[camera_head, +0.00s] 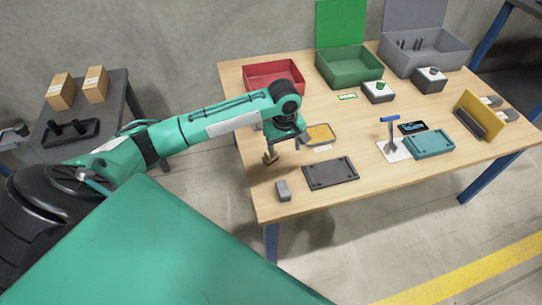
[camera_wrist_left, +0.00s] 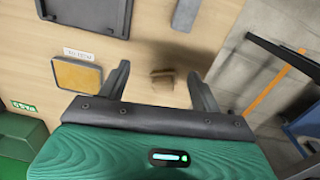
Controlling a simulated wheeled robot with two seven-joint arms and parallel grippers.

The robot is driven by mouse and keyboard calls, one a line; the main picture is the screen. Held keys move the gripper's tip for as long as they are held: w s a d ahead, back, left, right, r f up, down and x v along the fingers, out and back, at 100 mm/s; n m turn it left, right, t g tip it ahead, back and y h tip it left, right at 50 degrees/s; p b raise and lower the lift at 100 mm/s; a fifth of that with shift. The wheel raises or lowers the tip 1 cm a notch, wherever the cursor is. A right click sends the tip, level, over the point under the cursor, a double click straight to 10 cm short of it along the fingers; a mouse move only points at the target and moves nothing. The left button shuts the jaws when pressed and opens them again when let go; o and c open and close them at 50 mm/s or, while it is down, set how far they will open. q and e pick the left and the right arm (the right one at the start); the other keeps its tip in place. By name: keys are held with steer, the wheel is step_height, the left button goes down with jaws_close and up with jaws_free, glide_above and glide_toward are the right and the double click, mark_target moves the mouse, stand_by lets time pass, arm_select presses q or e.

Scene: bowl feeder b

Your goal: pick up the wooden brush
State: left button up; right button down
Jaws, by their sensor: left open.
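The wooden brush (camera_head: 270,156) is a small tan-brown block at the left edge of the wooden table, partly hidden by my left gripper (camera_head: 284,147) in the head view. In the left wrist view the brush (camera_wrist_left: 163,80) shows between the two dark fingers of my left gripper (camera_wrist_left: 158,72). The fingers are apart, with a gap on both sides of the brush. The gripper points down at the table; whether the fingertips are level with the brush is unclear. My right gripper is not in view.
A yellow pad (camera_head: 320,134) in a dark frame lies beside the gripper. A dark tray (camera_head: 331,174) and a small grey block (camera_head: 283,190) lie nearer the front. A red bin (camera_head: 273,72) and a green box (camera_head: 349,67) stand behind. Bare tabletop surrounds the brush.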

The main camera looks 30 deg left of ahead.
arm_select(q)
steer(key=w+a+r+n, duration=0.3)
steer(key=a+r+n, duration=0.1)
steer(key=a, duration=0.2)
step_height(320, 180, down, 8)
steer(key=shift+d+f+b, duration=0.1)
steer(key=shift+f+b, duration=0.15)
steer(key=shift+b, duration=0.15)
steer(key=f, duration=0.2)
steer(key=a+f, duration=0.1)
steer(key=f, duration=0.1)
steer(key=shift+f+b, duration=0.1)
steer(key=shift+b, duration=0.2)
steer(key=shift+f, duration=0.55)
steer(key=shift+c, duration=0.8)
steer(key=c, duration=0.7)
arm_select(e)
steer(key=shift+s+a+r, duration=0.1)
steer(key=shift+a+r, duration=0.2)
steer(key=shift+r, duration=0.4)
